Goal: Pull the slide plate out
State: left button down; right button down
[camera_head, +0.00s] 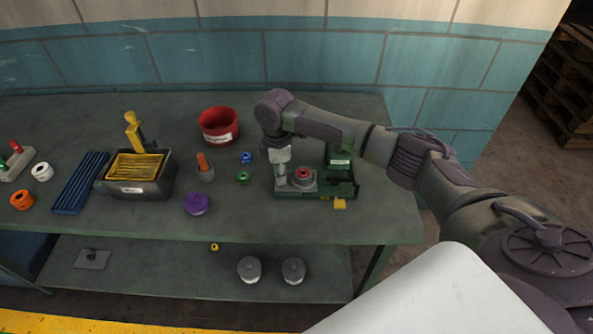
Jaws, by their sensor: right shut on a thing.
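A green machine base (345,189) stands near the right end of the bench. A grey slide plate (311,188) lies in it and carries a round grey part with a red centre (303,175). My right gripper (281,186) points down at the left end of the plate. It is shut on the slide plate there; the exact contact is small and partly hidden by the gripper. A yellow tab (340,204) sticks out at the front of the base. My left gripper is not in view.
A green block (340,160) rises at the base's back right. The bench front before the base is clear.

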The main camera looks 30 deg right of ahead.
jog(key=shift+a+r, duration=0.1)
jog(key=shift+a, duration=0.05)
jog(key=shift+w, duration=0.1)
jog(key=c, duration=1)
grip_release()
jog(key=shift+a, duration=0.15)
jog(key=shift+r, duration=0.2)
notch_tip(320, 180, up, 12)
jog(key=shift+f, duration=0.25)
jog(key=shift+f, duration=0.1)
